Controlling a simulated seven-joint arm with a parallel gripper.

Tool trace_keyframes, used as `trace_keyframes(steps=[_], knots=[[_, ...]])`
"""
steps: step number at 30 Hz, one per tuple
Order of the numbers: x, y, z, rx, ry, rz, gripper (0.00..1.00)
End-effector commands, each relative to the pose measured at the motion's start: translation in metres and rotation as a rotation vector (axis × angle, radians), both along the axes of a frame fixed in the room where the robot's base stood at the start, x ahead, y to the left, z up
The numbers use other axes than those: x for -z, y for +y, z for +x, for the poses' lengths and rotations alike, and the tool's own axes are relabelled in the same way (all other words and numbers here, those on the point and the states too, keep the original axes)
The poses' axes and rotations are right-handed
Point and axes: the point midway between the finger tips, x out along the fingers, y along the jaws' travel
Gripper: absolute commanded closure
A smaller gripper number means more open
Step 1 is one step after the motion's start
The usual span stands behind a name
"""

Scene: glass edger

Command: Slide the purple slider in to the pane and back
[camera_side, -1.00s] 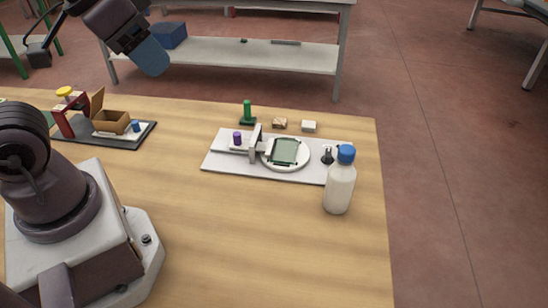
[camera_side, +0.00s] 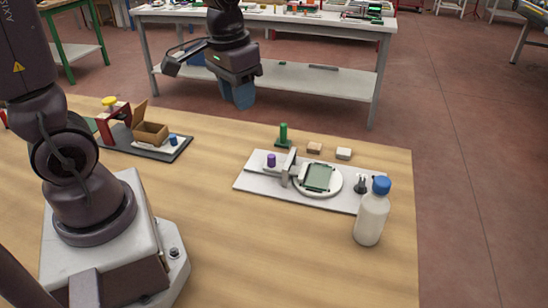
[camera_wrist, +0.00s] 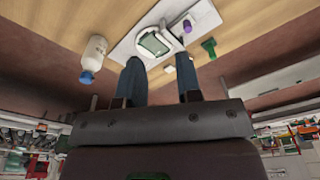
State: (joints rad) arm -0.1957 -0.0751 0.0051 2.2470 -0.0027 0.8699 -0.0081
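The purple slider (camera_side: 271,160) is a small upright knob on the left part of the white edger board (camera_side: 252,185). A grey upright block (camera_side: 288,166) stands between it and the pane. The dark green square pane (camera_side: 319,178) lies on a round white turntable (camera_side: 298,188). In the wrist view the pane (camera_wrist: 155,43) and the purple slider (camera_wrist: 187,25) show beyond my fingers. My gripper (camera_side: 240,97) is in the air behind and left of the board, touching nothing. In the wrist view its two blue fingers (camera_wrist: 160,75) are spread with nothing between them.
A white bottle with a blue cap (camera_side: 369,218) stands at the board's front right corner. A green post (camera_side: 283,135), a brown block (camera_side: 314,148) and a white block (camera_side: 344,153) are behind the board. A black tray with a cardboard box (camera_side: 150,132) is at left.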

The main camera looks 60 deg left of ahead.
Motion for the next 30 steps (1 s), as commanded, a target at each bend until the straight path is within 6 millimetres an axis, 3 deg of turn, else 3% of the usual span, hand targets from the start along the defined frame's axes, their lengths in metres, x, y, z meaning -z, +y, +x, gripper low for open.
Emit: trace_keyframes(steps=[3, 10, 14, 17, 23, 30], knots=[[0.036, 0.023, 0.028, -0.062, 0.085, -0.019, 0.68], [0.099, 0.062, 0.070, -0.148, 0.161, -0.042, 0.68], [0.118, 0.075, 0.089, -0.174, 0.156, -0.041, 0.68], [0.114, 0.080, 0.105, -0.179, 0.110, -0.029, 0.68], [0.133, 0.080, 0.108, -0.183, 0.100, -0.028, 0.68], [0.183, 0.080, 0.107, -0.183, 0.102, -0.028, 0.68]])
